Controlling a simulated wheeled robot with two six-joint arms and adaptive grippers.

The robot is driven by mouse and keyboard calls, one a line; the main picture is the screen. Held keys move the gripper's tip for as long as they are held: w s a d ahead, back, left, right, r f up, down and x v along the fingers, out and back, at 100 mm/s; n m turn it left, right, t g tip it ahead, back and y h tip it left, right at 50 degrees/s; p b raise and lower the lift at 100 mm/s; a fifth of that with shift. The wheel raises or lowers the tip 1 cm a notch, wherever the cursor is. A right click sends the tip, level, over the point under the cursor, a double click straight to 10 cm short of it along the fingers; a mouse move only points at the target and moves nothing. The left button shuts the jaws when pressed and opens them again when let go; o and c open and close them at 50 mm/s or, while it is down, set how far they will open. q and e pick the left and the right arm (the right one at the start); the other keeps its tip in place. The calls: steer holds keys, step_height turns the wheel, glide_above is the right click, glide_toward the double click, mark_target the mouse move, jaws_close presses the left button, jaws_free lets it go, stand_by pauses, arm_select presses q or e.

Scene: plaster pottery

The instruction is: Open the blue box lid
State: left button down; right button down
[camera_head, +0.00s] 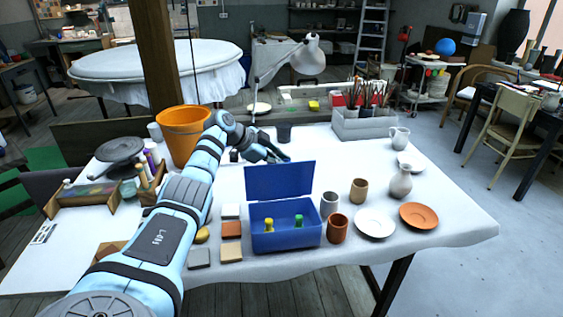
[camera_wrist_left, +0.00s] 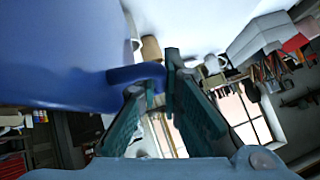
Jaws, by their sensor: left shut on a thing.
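The blue box (camera_head: 286,238) stands near the front edge of the white table, with its lid (camera_head: 280,181) raised and standing about upright at the back. A yellow piece (camera_head: 268,225) and a green piece (camera_head: 298,221) show inside the box. My left gripper (camera_head: 280,156) is behind the top of the lid, partly hidden by it. In the left wrist view the lid (camera_wrist_left: 60,50) fills the upper left, and its blue handle (camera_wrist_left: 137,73) reaches in between the fingers of the left gripper (camera_wrist_left: 160,82), which is shut on it. My right gripper is not in view.
An orange bucket (camera_head: 183,135) stands behind my left arm. Cups (camera_head: 337,228), a white plate (camera_head: 374,222) and an orange plate (camera_head: 419,215) are right of the box. Small tiles (camera_head: 231,229) lie to its left. A brush tray (camera_head: 370,122) stands at the back.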

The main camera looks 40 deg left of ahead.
arm_select(q)
steer(key=shift+f, duration=0.1)
stand_by(0.7)
steer(key=c, duration=2)
jaws_free()
steer(key=shift+a, duration=0.2)
steer(key=shift+s+a+r+p, duration=1.25)
steer(key=shift+s+a+r, duration=0.15)
steer(key=shift+r, duration=0.55)
steer(key=shift+s+a+r+p, duration=1.3)
steer(key=shift+s+a+r, duration=0.1)
steer(key=shift+r, duration=0.55)
steer(key=shift+s+a+r+p, duration=1.3)
steer(key=shift+s+r, duration=0.1)
steer(key=shift+r, duration=0.55)
